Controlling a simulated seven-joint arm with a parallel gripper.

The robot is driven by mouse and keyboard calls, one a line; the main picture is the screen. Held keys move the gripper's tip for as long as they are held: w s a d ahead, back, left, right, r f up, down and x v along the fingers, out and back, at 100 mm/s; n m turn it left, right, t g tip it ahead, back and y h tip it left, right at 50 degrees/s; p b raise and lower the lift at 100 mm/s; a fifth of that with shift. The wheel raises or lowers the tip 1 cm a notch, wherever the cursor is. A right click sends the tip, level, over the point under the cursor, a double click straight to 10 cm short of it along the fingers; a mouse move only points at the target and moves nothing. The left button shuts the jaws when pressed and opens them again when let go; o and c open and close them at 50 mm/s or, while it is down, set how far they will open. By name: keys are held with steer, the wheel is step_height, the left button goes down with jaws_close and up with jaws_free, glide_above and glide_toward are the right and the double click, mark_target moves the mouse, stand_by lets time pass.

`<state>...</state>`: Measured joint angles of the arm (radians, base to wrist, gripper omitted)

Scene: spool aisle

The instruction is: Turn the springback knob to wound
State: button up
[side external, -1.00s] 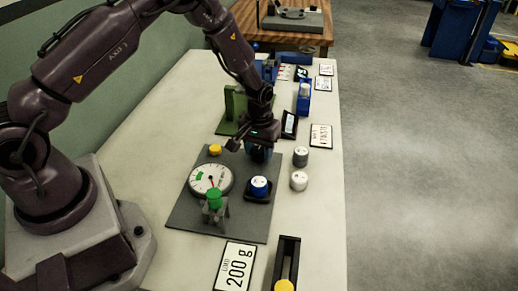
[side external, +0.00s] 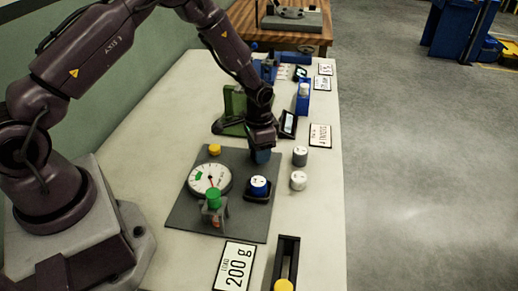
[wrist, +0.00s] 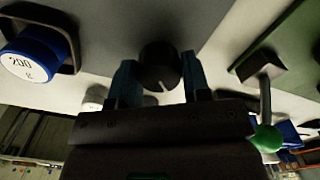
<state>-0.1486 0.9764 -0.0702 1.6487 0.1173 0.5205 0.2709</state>
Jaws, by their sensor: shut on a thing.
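A round black knob (wrist: 160,66) with a white pointer line sits between the two blue fingers of my gripper (wrist: 160,82) in the wrist view. The fingers are shut on its sides. The pointer line faces the lower edge of that picture. In the side view my gripper (side external: 261,157) points down at the far right part of the grey board (side external: 185,215), and it hides the knob. A white dial (side external: 210,180) with a green sector and a red needle stands on the same board. I cannot read any marking for wound.
A blue 200 g weight (side external: 259,187) sits in a black holder on the board. White and grey cylinders (side external: 299,180) stand to its right. A yellow button (side external: 215,150), a green-topped post (side external: 213,197) and a green fixture (side external: 234,104) are close by.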

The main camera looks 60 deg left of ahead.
steer(key=shift+m, duration=0.4)
steer(key=o, duration=0.9)
step_height(320, 180, up, 13)
stand_by(0.4)
